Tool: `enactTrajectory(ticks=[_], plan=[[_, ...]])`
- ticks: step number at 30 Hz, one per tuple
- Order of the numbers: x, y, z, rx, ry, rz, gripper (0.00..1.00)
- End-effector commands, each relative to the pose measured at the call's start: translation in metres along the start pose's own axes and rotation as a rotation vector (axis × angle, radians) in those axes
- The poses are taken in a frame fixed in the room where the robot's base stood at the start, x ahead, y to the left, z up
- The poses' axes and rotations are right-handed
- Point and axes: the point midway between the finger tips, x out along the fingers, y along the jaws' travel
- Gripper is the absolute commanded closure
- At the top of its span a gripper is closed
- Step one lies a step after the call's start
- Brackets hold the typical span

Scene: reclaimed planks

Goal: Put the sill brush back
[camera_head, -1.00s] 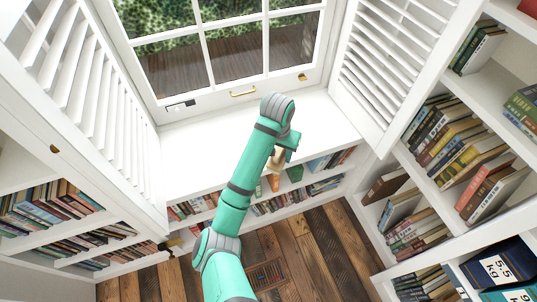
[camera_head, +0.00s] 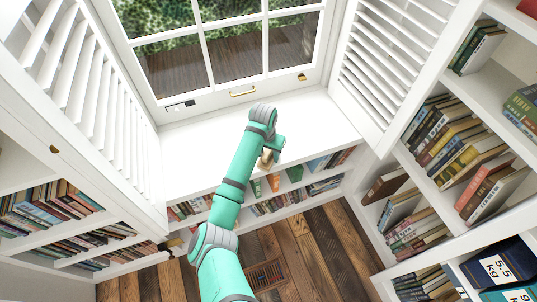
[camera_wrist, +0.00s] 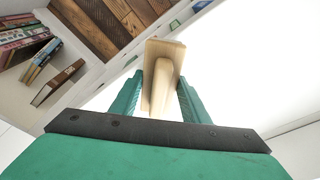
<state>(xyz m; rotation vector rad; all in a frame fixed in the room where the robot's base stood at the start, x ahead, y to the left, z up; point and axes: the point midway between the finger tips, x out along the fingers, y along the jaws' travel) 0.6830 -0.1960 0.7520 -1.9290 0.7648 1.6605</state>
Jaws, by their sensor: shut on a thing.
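The sill brush (camera_wrist: 164,62) is a pale wooden piece with a flat block and a narrower handle. In the wrist view my gripper (camera_wrist: 162,88) is shut on it, with one green finger on each side of the handle. In the head view the brush (camera_head: 265,160) shows as a small tan shape below the end of my arm, partly covered by it. It is near the front edge of the white window sill (camera_head: 205,143). I cannot tell whether it touches the sill. Its bristles cannot be made out.
A window with a brass handle (camera_head: 243,93) stands behind the sill. Louvred shutters flank it at left (camera_head: 98,115) and right (camera_head: 385,65). Bookshelves lie below the sill and at both sides. The visible sill left of my arm is clear.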

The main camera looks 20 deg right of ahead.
Motion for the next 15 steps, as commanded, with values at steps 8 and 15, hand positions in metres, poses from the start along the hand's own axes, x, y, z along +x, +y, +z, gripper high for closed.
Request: enactTrajectory(ticks=[8, 15], plan=[[0.0030, -0.0003, 0.0004, 0.000, 0.001, -0.001, 0.79], [0.0065, -0.0004, 0.0009, -0.001, 0.000, -0.001, 0.41]])
